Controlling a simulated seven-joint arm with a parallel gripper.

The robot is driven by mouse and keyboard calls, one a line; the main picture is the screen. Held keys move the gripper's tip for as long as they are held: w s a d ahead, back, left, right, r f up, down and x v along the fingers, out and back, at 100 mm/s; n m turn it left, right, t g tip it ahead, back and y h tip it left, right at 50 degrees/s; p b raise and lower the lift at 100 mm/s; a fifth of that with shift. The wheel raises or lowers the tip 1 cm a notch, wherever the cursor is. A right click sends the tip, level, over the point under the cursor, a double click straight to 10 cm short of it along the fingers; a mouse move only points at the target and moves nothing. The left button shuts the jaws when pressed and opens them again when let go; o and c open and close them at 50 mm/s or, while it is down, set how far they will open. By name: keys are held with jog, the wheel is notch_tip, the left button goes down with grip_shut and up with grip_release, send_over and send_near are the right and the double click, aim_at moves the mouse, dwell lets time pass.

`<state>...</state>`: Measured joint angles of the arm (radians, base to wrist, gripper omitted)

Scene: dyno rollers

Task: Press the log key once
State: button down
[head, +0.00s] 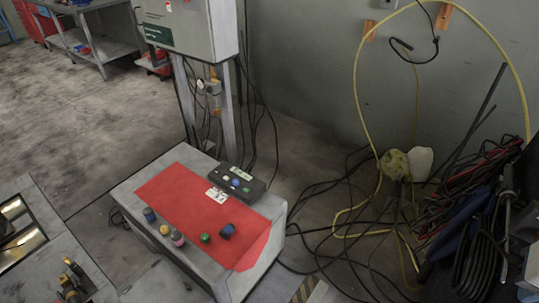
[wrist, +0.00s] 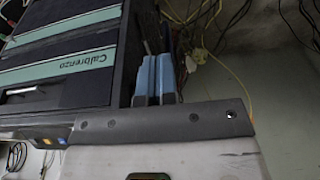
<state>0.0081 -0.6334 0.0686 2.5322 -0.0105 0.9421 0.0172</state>
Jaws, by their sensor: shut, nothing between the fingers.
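The labels are too small to read, so I cannot tell which key is the log key. My gripper (wrist: 157,58) shows in the wrist view as two blue fingers side by side, shut and empty. It is not seen near the control box. The control box is not recognisable in the wrist view.
A Calibrenzo cabinet (wrist: 60,70) stands left of the fingers. Cables and a yellow hose lie right.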

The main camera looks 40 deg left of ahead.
jog(key=shift+w, duration=0.1)
